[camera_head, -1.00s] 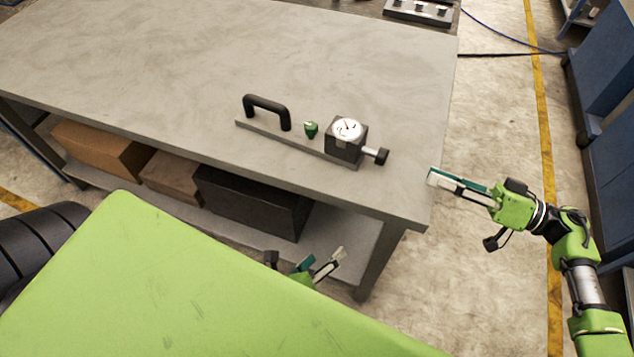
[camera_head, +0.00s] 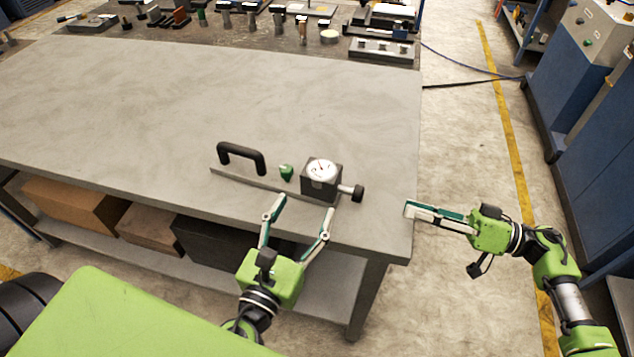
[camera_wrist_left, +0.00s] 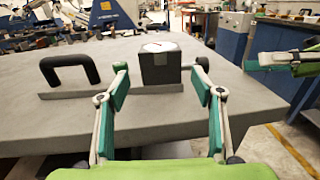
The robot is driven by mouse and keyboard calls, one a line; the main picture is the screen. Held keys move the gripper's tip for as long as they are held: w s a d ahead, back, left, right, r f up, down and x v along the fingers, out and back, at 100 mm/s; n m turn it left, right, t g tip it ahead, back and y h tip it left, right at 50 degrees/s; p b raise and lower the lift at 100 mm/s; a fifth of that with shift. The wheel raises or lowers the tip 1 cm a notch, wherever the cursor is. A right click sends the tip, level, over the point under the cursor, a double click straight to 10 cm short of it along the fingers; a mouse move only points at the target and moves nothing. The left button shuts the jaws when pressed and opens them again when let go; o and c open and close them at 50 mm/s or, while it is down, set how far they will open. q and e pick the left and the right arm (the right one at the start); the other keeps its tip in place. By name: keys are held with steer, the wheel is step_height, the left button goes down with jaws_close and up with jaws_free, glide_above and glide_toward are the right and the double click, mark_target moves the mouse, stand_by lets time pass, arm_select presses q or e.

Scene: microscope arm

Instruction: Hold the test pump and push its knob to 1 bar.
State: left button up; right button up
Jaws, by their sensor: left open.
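The test pump stands near the table's front edge: a flat base bar (camera_head: 232,181), a black handle (camera_head: 241,157) at left, a small green part (camera_head: 286,172), a dark block with a round white gauge (camera_head: 321,171), and a black knob (camera_head: 357,193) on a rod at right. My left gripper (camera_head: 304,209) is open and empty, in front of the gauge block. In the left wrist view its fingertips (camera_wrist_left: 158,70) stand to either side of the block (camera_wrist_left: 160,67). My right gripper (camera_head: 407,209) is right of the knob, apart from it; its jaw gap is unclear. The needle is too small to read.
The grey table (camera_head: 120,110) is bare around the pump, with its right edge near the knob. Boxes (camera_head: 72,203) lie on the shelf below. Many small tools and a tray (camera_head: 383,50) are on a surface behind. Blue machines (camera_head: 575,120) stand at right.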

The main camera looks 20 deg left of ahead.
mark_target(322, 176)
arm_select(q)
steer(key=w, duration=1)
steer(key=shift+w+f, duration=0.1)
steer(key=shift+w, duration=0.2)
steer(key=c, duration=1.6)
